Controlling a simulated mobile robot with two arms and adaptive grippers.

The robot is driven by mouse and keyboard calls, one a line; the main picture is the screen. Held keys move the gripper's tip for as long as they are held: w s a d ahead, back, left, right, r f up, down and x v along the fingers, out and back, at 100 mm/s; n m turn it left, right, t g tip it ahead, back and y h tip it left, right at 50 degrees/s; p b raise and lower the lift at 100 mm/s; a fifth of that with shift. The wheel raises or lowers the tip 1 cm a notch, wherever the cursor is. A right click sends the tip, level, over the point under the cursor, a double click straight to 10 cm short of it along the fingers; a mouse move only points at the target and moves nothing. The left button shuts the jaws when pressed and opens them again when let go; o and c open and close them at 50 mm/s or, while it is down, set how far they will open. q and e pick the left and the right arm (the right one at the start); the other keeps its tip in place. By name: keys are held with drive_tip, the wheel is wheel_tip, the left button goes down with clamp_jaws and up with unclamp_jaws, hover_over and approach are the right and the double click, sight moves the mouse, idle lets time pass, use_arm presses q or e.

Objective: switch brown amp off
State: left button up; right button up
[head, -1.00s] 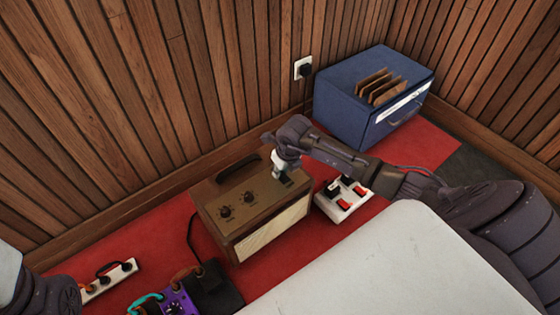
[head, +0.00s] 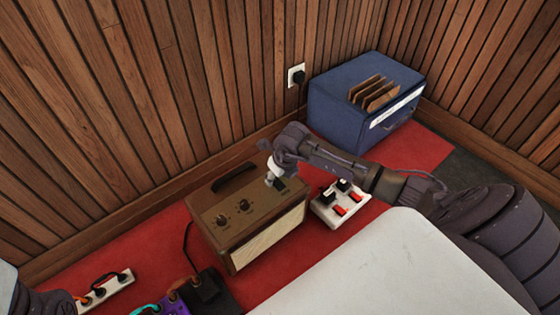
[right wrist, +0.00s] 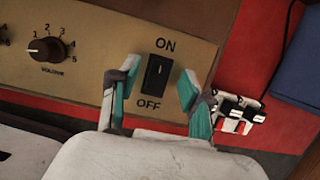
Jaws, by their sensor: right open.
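The brown amp (head: 222,232) stands on the red mat, with knobs and a handle on its top panel. In the right wrist view, its black ON/OFF rocker switch (right wrist: 157,77) lies between my fingertips, ON marked above and OFF below. I cannot tell which side is pressed in. My right gripper (head: 272,179) is over the right end of the amp's panel. In the right wrist view my right gripper (right wrist: 158,84) is open, with a teal-padded finger on each side of the switch and nothing held. Part of my left arm shows at the lower left, but its fingers do not.
A white power strip (head: 326,212) with red switches lies right of the amp. A blue box (head: 345,116) with brown cards stands behind it. Another strip (head: 119,289), a purple pedal (head: 174,303) and cables lie at lower left. Wooden walls close the back.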

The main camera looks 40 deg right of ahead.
drive_tip(key=v, duration=1.1)
